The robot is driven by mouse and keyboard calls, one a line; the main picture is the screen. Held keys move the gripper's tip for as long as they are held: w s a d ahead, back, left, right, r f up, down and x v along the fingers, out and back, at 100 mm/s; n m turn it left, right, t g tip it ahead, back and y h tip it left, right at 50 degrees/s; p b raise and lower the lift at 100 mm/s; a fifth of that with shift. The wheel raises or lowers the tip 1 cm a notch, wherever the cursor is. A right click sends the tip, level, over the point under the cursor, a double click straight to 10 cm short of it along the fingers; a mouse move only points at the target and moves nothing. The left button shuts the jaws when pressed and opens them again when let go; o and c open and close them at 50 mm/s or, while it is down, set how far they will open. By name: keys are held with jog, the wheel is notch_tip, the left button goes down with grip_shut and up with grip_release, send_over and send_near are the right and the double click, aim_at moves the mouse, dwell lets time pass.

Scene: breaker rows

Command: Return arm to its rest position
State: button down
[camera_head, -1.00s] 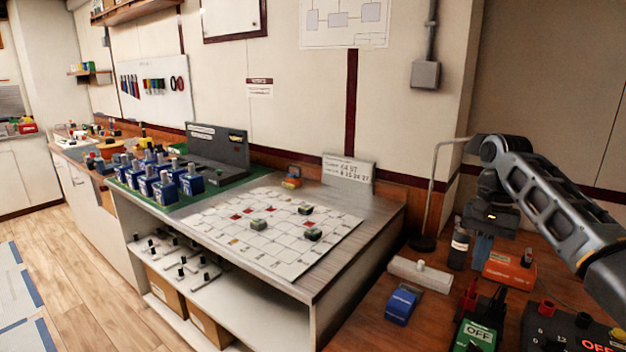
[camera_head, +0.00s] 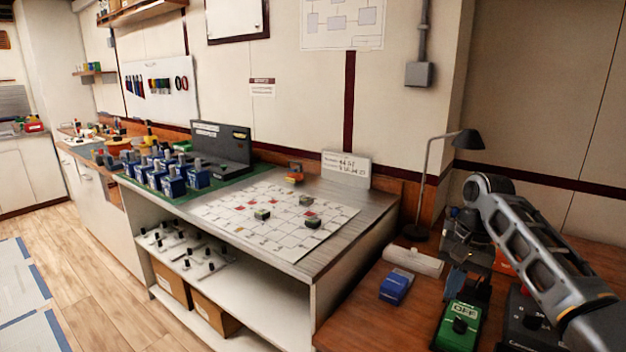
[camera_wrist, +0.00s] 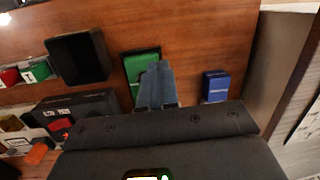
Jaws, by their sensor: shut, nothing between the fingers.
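My arm (camera_head: 545,265) reaches in from the right over the brown wooden bench. My gripper (camera_head: 456,281) hangs at its end, pointing down over the bench. In the wrist view the blue-grey fingers of my gripper (camera_wrist: 158,68) are together with nothing between them. They partly cover a green box (camera_wrist: 140,65) below. The green box marked OFF (camera_head: 460,326) stands near the bench front in the head view. A small blue box (camera_head: 396,288) lies left of my gripper, and it also shows in the wrist view (camera_wrist: 215,86).
A desk lamp (camera_head: 468,139) stands behind my gripper. A pale bar (camera_head: 414,260) lies on the bench. The side table holds a white grid sheet (camera_head: 270,232) with small dark blocks, and several blue breakers (camera_head: 172,183). A black open box (camera_wrist: 78,58) sits left in the wrist view.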

jog(key=s+a+f+n+t+y, duration=0.1)
jog(key=s+a+f+t, duration=0.15)
jog(key=a+f, duration=0.6)
jog(key=s+a+f+t+y, duration=0.1)
jog(key=s+a+f+t, duration=0.1)
jog(key=s+a+f, duration=0.45)
jog(key=s+a+f+t, duration=0.35)
jog(key=s+f, duration=0.45)
jog(key=s, duration=0.3)
jog(key=s+d+r+n+t+h, duration=0.1)
jog(key=s+d+r+t, duration=0.15)
jog(key=s, duration=0.75)
jog(key=s+d+r+t+h, duration=0.1)
jog(key=s+d+r, duration=0.15)
jog(key=s, duration=0.75)
jog(key=s+d+r+n+t+h, duration=0.1)
jog(key=s+d+r+n+t, duration=0.15)
jog(key=s+r, duration=0.6)
jog(key=s+d+r+n+t+h, duration=0.15)
jog(key=s+d+r, duration=0.35)
jog(key=r, duration=0.6)
notch_tip(320, 180, down, 9)
jog(key=s+a+b, duration=0.1)
jog(key=b, duration=0.8)
jog(key=shift+f+y, duration=0.15)
jog(key=shift+y, duration=0.2)
